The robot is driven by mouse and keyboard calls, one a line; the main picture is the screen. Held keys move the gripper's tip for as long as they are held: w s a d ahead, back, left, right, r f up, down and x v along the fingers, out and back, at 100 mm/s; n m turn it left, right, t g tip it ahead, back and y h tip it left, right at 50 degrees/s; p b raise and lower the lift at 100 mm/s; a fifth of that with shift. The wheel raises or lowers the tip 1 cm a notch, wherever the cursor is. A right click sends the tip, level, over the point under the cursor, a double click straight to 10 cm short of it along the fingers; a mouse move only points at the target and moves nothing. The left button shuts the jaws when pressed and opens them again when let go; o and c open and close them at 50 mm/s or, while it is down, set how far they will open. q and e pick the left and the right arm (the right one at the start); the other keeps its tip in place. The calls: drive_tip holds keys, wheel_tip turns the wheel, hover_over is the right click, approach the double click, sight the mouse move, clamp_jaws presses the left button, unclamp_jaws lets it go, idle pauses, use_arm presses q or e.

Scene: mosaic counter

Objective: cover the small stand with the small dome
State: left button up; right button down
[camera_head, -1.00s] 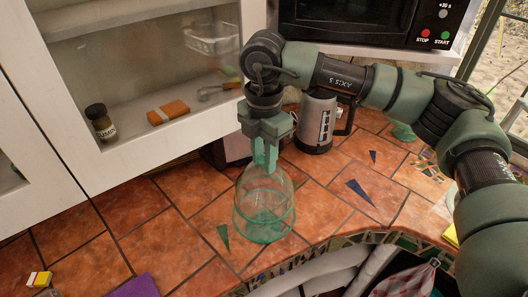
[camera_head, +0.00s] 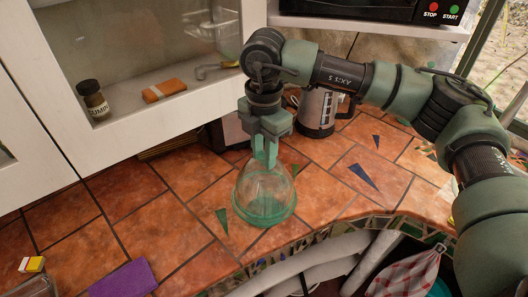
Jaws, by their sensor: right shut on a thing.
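The small dome (camera_head: 250,188) is clear glass with a green rim and stands upright over the counter. My right gripper (camera_head: 265,158) points straight down, shut on the top of the dome. A teal-green disc, which looks like the small stand (camera_head: 265,207), shows through the glass inside the dome's rim. The rim appears to be around it, low at the counter; I cannot tell whether the rim touches the tiles. My left gripper is not in view.
The orange tiled counter (camera_head: 185,182) has free room left of the dome. A purple cloth (camera_head: 124,278) and a small yellow, white and red item (camera_head: 31,264) lie at the front left. A steel jug (camera_head: 318,112) stands behind. A cabinet (camera_head: 150,125) borders the back left.

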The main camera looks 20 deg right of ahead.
drive_tip(key=shift+r, duration=0.1)
idle(0.7)
drive_tip(key=shift+f+b, duration=0.45)
drive_tip(key=shift+b, duration=0.2)
drive_tip(key=c, duration=1.1)
unclamp_jaws()
drive_tip(key=shift+o, duration=0.2)
